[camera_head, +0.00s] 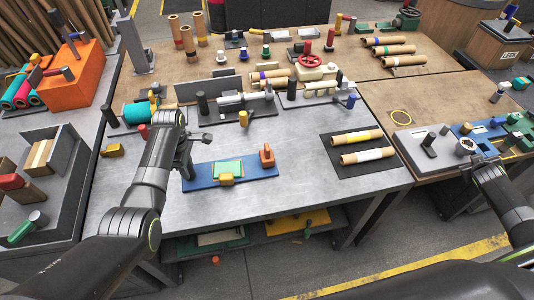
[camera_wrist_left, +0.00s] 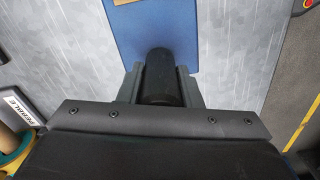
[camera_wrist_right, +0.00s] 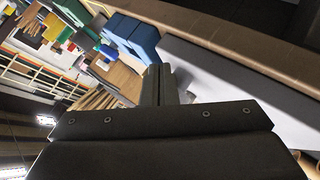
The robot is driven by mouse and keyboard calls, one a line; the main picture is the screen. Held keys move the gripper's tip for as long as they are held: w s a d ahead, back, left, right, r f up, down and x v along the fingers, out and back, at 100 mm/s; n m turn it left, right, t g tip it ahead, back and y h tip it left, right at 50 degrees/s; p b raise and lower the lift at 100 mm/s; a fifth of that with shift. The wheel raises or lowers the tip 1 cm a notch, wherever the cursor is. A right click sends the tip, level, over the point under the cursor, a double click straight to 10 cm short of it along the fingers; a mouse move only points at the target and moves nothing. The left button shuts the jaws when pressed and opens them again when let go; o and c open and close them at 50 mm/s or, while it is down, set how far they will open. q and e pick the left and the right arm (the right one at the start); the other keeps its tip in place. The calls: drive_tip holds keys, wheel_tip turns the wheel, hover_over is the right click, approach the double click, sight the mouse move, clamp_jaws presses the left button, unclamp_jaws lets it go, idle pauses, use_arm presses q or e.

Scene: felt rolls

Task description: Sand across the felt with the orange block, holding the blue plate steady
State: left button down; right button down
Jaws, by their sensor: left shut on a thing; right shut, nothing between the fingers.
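The blue plate (camera_head: 252,171) lies on the grey metal table. It also shows in the left wrist view (camera_wrist_left: 160,30). A green felt piece (camera_head: 228,168) with a yellowish border lies on its middle. The orange block (camera_head: 267,155) stands near the plate's right end, apart from both grippers. My left gripper (camera_head: 186,172) is at the plate's left end. In the left wrist view its fingers are shut on a black upright handle (camera_wrist_left: 160,80) at the plate's end. My right gripper (camera_wrist_right: 160,85) is shut and empty, away from the plate, over the right-hand table.
A small yellow block (camera_head: 226,180) sits at the plate's front edge. A black mat (camera_head: 357,168) with two cardboard rolls lies to the right. Tools and a white clamp roller (camera_head: 246,101) stand behind. The metal table's front strip is clear.

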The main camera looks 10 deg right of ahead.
wheel_tip(320, 180, up, 5)
drive_tip(key=w+d, duration=0.2)
drive_tip(key=w+a+m, duration=0.1)
drive_tip(key=w+a, duration=0.2)
drive_tip(key=w+a+r+m+y, duration=0.1)
drive_tip(key=w+a, duration=0.3)
drive_tip(key=w+a+r+m, duration=0.1)
drive_tip(key=w+a+m, duration=0.1)
drive_tip(key=w+a, duration=0.2)
drive_tip(key=shift+w+a+r+t+y, duration=0.1)
drive_tip(key=shift+r+t+y, duration=0.15)
drive_tip(key=shift+t+y, duration=0.05)
drive_tip(key=w+a+f+g+y, duration=0.1)
drive_tip(key=w+a+f+y, duration=0.15)
drive_tip(key=a, duration=0.55)
drive_tip(key=w+a+f+y, duration=0.1)
drive_tip(key=w+a, duration=0.2)
drive_tip(key=a, duration=0.5)
drive_tip(key=n+g+y, duration=0.4)
drive_tip(key=y, duration=0.2)
approach(267, 154)
drive_tip(key=w+d, duration=0.2)
drive_tip(key=w, duration=0.2)
drive_tip(key=shift+h, duration=0.25)
drive_tip(key=shift+f, duration=4.6)
drive_tip(key=shift+a, duration=0.15)
